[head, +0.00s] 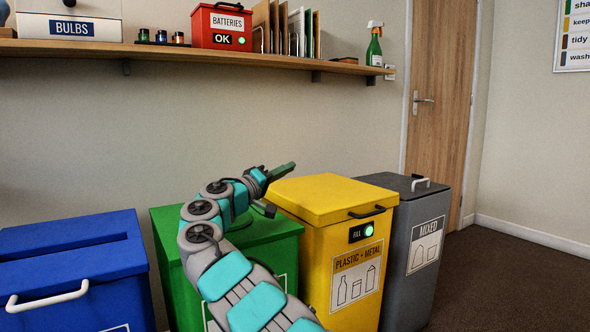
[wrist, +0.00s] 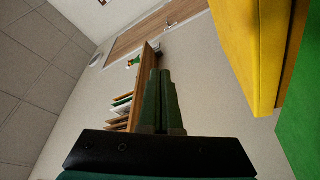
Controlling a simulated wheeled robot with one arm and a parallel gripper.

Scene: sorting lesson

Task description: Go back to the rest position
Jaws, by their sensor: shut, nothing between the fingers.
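My arm covers much of the green bin's lid and front. The wrist view is turned on its side and shows the yellow bin (wrist: 250,45) at the upper right and the green bin (wrist: 303,125) at the right edge.
A blue bin (head: 75,270) stands at the left and a grey MIXED bin (head: 415,245) at the right. A wall shelf (head: 200,54) above holds a red batteries box (head: 222,25), a BULBS box (head: 70,27) and a spray bottle (head: 374,48). Open floor (head: 500,285) lies at the right.

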